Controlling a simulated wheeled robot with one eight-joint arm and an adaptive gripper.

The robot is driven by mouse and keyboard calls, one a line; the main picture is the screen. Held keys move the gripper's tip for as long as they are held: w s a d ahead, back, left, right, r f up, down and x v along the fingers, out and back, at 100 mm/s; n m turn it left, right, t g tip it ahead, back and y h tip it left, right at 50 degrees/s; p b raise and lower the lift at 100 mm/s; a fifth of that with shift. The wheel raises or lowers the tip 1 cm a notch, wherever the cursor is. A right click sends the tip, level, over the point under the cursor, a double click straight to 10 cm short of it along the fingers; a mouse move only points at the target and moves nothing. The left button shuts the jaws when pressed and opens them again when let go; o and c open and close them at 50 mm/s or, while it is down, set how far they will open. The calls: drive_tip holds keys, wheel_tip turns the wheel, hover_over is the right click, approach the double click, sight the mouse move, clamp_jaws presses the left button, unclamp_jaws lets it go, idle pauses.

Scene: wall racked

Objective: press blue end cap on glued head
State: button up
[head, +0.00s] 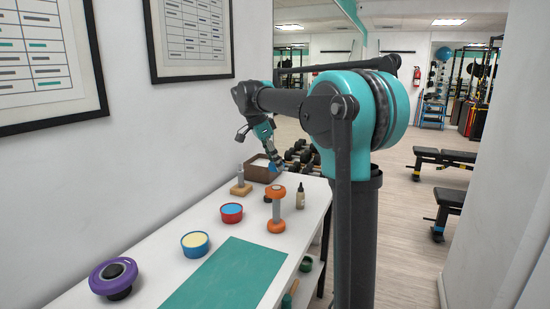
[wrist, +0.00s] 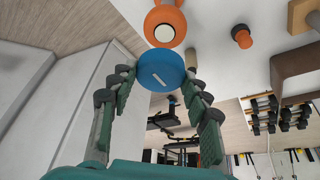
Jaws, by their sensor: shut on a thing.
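My gripper (wrist: 158,82) is shut on the blue end cap (wrist: 160,71), a round disc with a small pale mark, held between both fingertips. In the head view the gripper (head: 273,163) and the cap's blue edge are above the table, small and partly hidden. An orange dumbbell (head: 277,209) stands upright on the white table, with a grey handle between two orange heads. In the wrist view its orange head (wrist: 178,16) shows a pale round patch and lies just beyond the cap. In the head view the cap is above the dumbbell and apart from it.
A dropper bottle (head: 300,197) stands right of the dumbbell. Behind are a wooden stand with a post (head: 241,187) and a brown box (head: 263,176). Red (head: 232,219) and blue (head: 195,252) tubs, a purple-rimmed piece (head: 113,268) and a teal mat (head: 231,274) are nearer.

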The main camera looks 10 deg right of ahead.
drive_tip(key=shift+f, duration=3.2)
drive_tip(key=shift+f, duration=0.1)
drive_tip(key=o, duration=1.1)
drive_tip(key=v, duration=1.2)
drive_tip(key=shift+s, duration=0.1)
